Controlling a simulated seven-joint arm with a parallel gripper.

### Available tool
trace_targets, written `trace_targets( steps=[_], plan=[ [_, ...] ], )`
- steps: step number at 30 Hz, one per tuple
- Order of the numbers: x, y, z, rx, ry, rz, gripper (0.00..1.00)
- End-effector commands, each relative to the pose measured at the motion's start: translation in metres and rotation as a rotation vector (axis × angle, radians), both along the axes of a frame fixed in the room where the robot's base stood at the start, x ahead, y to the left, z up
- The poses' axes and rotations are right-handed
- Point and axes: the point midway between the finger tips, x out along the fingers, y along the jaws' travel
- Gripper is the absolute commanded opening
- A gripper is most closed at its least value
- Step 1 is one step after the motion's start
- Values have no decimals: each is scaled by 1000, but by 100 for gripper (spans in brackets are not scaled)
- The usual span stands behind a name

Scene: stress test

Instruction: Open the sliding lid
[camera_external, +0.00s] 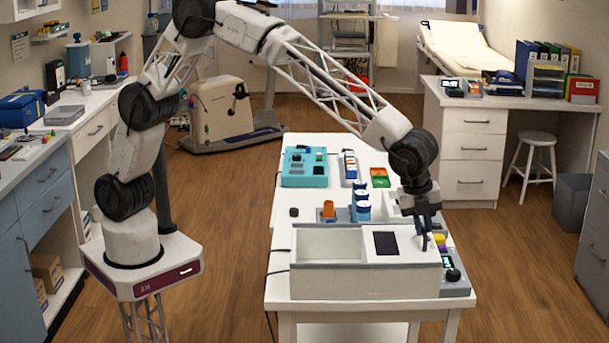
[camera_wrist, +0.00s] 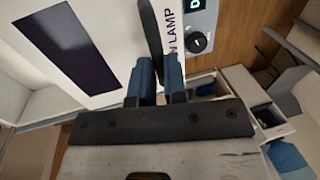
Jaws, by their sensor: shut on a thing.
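A long white box (camera_external: 365,281) stands at the front of the white table. Its left compartment (camera_external: 328,245) is uncovered and looks empty. The white sliding lid, with a dark rectangular panel (camera_external: 386,243), lies over the right part of the box. The dark panel also shows at upper left in the wrist view (camera_wrist: 66,46). My gripper (camera_external: 424,236) points down at the lid's right end, its fingers close together.
A grey device with a display and black knob (camera_external: 453,275) stands close to the box's right end; the knob also shows in the wrist view (camera_wrist: 197,42). Behind the box are a blue stand (camera_external: 361,206), an orange piece (camera_external: 328,210) and a teal case (camera_external: 304,168).

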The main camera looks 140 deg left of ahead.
Motion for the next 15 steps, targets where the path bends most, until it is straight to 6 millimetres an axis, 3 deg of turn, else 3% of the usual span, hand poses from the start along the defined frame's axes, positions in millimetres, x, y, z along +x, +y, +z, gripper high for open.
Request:
trace_targets(
  steps=[8, 15],
  plan=[
    [-5, -5, 1, 0, 0, -1, 0],
    [-22, -22, 1, 0, 0, -1, 0]
  ],
)
